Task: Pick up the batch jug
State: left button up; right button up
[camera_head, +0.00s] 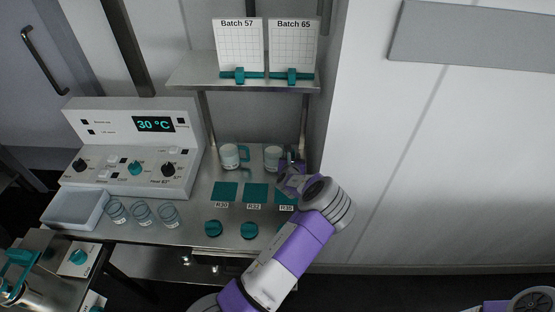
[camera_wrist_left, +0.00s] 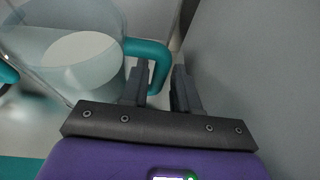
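Two clear jugs with teal handles and pale contents stand on the steel bench under the shelf, a left jug (camera_head: 229,157) and a right jug (camera_head: 272,157). My left gripper (camera_head: 291,160) is at the right side of the right jug. In the left wrist view the jug (camera_wrist_left: 75,55) fills the upper left, and its teal handle (camera_wrist_left: 160,66) reaches between the two dark fingers (camera_wrist_left: 162,85). The fingers stand apart, and I see no clear grip on the handle. My right gripper is not in view.
Teal mats (camera_head: 225,191) with labels and teal knobs (camera_head: 213,228) lie in front of the jugs. Three glasses (camera_head: 142,213) and a control box (camera_head: 135,145) reading 30 °C are to the left. The shelf (camera_head: 240,84) with batch cards is above; a wall is close on the right.

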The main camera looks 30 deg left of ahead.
pick_arm(q)
jog(key=shift+x, duration=0.85)
jog(key=shift+r, duration=0.1)
grip_shut()
jog(key=shift+r, duration=0.1)
notch_tip(320, 180, up, 10)
jog(key=shift+f+p, duration=0.15)
jog(key=shift+p, duration=0.95)
